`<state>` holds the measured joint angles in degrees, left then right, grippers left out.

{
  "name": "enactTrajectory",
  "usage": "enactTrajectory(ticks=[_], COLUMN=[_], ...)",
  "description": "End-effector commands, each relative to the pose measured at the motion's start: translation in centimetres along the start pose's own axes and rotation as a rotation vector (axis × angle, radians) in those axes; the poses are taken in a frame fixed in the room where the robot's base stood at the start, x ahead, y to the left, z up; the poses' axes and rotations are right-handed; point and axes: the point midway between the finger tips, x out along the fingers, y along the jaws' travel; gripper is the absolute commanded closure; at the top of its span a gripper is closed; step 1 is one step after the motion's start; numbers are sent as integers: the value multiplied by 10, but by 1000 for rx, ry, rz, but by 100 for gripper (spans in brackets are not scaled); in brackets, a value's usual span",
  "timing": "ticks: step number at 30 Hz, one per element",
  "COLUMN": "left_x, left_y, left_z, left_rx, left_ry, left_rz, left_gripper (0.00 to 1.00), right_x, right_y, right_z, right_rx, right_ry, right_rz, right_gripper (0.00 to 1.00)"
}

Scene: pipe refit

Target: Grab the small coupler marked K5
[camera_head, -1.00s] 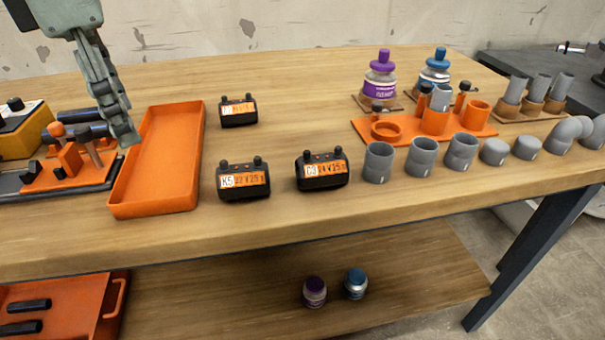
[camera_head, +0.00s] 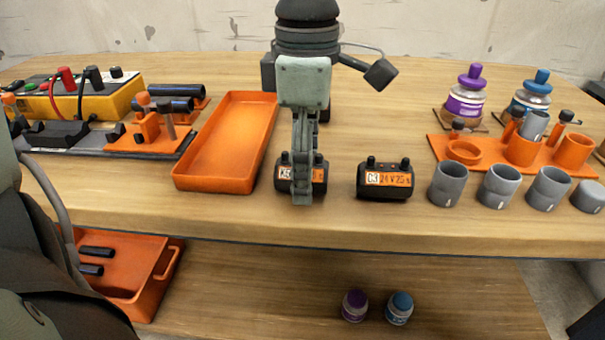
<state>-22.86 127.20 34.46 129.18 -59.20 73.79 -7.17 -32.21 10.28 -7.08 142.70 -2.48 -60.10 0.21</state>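The small black coupler marked K5 (camera_head: 319,174) stands on the bench just right of the orange tray. My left gripper (camera_head: 301,190) points down over it, its fingers seen edge-on and covering the middle of its orange label. The near finger is in front of the coupler. Whether the fingers are closed on it cannot be seen. A similar coupler marked C3 (camera_head: 385,180) stands to the right, apart from the gripper. A third coupler behind is mostly hidden by my gripper. My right gripper is not in view.
The empty orange tray (camera_head: 185,182) lies close to the left. Grey pipe fittings (camera_head: 448,185) stand in a row at the right, before an orange rack (camera_head: 492,155) and purple and blue bottles (camera_head: 466,100). A yellow device (camera_head: 110,98) stands far left.

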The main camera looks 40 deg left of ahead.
Motion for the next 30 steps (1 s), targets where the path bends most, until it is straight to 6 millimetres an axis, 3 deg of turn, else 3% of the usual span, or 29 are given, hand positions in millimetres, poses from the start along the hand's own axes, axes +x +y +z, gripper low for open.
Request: enactTrajectory(ticks=[7,20,30], left_x=[2,2,-2], left_y=[0,0,1], left_z=[0,0,0], left_rx=[-1,-1,-1], left_ry=[0,0,0], left_rz=[1,1,2], left_gripper=[36,90,91], right_x=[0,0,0], right_y=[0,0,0], right_z=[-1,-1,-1], right_rx=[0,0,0], right_ry=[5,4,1], right_rz=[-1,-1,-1], right_gripper=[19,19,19])
